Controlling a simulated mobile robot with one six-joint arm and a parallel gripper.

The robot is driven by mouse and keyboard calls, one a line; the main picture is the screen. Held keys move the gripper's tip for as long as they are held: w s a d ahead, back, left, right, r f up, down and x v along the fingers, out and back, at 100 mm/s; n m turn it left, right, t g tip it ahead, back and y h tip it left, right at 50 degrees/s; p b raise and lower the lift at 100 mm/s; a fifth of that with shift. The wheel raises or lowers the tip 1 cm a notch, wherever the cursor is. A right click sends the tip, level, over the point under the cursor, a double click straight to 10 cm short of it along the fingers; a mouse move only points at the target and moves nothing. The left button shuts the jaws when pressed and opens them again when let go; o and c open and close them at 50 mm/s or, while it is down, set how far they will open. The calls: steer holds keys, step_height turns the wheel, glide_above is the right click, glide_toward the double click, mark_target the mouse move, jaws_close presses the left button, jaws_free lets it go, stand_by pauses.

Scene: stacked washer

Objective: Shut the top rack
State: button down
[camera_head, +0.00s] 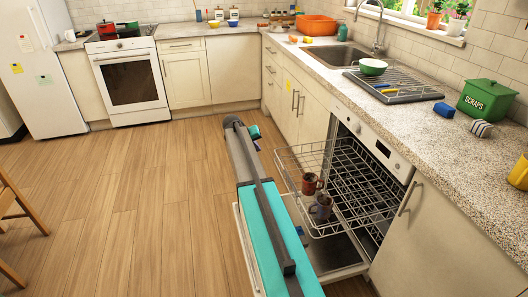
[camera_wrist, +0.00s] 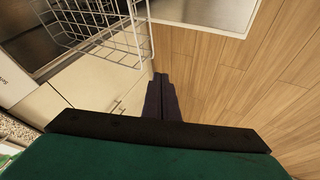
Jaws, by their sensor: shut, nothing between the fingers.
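The dishwasher (camera_head: 372,138) stands under the counter with its door (camera_head: 338,255) folded down. Its top rack (camera_head: 287,158), a wire basket, is pulled partly out over the door. A red-brown mug (camera_head: 311,183) and a dark purplish mug (camera_head: 321,207) stand in the rack. My gripper (camera_head: 257,146) is shut and empty, beyond the rack's far front corner and apart from it in the head view. In the wrist view, the shut fingers (camera_wrist: 160,82) point down over the floor, and the rack (camera_wrist: 100,30) shows at upper left. My arm hides part of the door.
The counter (camera_head: 440,115) above holds a drying rack (camera_head: 390,84) with a green bowl, a blue sponge and a green SCRAPS box (camera_head: 487,99). Cabinets (camera_head: 295,105) stand beyond the dishwasher. The wooden floor (camera_head: 140,190) to the left is open, with a chair (camera_head: 15,205) at the edge.

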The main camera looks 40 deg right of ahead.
glide_toward(275, 157)
step_height(275, 157, down, 3)
steer(key=w+a, duration=0.2)
steer(key=shift+s+d+p, duration=0.1)
steer(key=shift+s+d, duration=0.15)
steer(key=shift+d, duration=0.45)
steer(key=shift+s+d+p, duration=0.1)
steer(key=shift+s+d, duration=0.1)
steer(key=shift+d, duration=0.5)
steer(key=shift+s+d+p, duration=0.1)
steer(key=shift+s+d, duration=0.15)
steer(key=shift+d, duration=0.45)
